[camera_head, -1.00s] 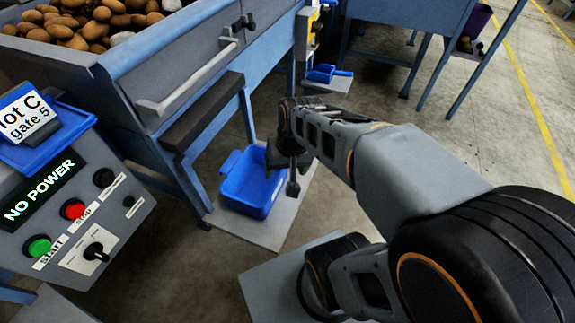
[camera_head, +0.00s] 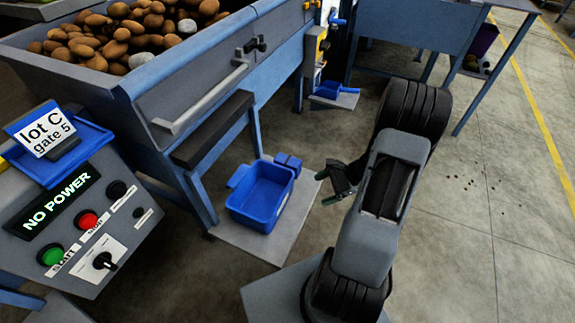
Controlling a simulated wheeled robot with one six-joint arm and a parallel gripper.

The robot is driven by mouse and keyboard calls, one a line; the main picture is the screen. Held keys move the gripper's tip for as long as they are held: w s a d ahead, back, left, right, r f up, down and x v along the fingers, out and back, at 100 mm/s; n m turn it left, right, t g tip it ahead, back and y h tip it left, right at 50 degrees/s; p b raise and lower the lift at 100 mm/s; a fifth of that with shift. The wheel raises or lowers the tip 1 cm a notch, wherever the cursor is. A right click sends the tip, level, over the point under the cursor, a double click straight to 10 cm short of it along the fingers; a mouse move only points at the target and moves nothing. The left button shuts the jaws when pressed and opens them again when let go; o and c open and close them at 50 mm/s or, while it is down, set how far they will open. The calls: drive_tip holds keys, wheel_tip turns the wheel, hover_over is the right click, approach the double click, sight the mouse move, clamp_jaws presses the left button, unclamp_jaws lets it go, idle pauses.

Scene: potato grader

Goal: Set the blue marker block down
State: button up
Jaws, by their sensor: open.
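A small blue block (camera_head: 288,163), which looks like the marker block, is at the back right corner of the blue bin (camera_head: 240,210), apart from my gripper. It seems to stand on the grey board under the bin; I cannot tell whether it touches the bin. My gripper (camera_head: 322,189) is open and empty, to the right of the block and bin. Its two fingertips point left, above the board's right edge.
A potato hopper (camera_head: 160,75) on blue legs stands behind the bin. A control panel (camera_head: 85,225) reading "NO POWER" is at the left, with a lot C gate 5 sign (camera_head: 41,129) above. A blue scoop-like tray (camera_head: 330,91) sits farther back.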

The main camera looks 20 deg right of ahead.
drive_tip(key=w+d+f+m+t, duration=0.2)
drive_tip(key=w+d+m+t, duration=0.1)
drive_tip(key=w+m+t, duration=0.15)
drive_tip(key=m+t+b, duration=0.2)
drive_tip(key=m, duration=0.2)
approach(300, 166)
drive_tip(key=shift+n, duration=0.25)
drive_tip(key=x, duration=0.7)
drive_tip(key=shift+w+a+r, duration=0.15)
drive_tip(key=shift+w, duration=0.05)
drive_tip(key=b+x, duration=0.1)
drive_tip(key=x, duration=0.3)
drive_tip(key=shift+s, duration=0.2)
drive_tip(key=shift+x, duration=0.75)
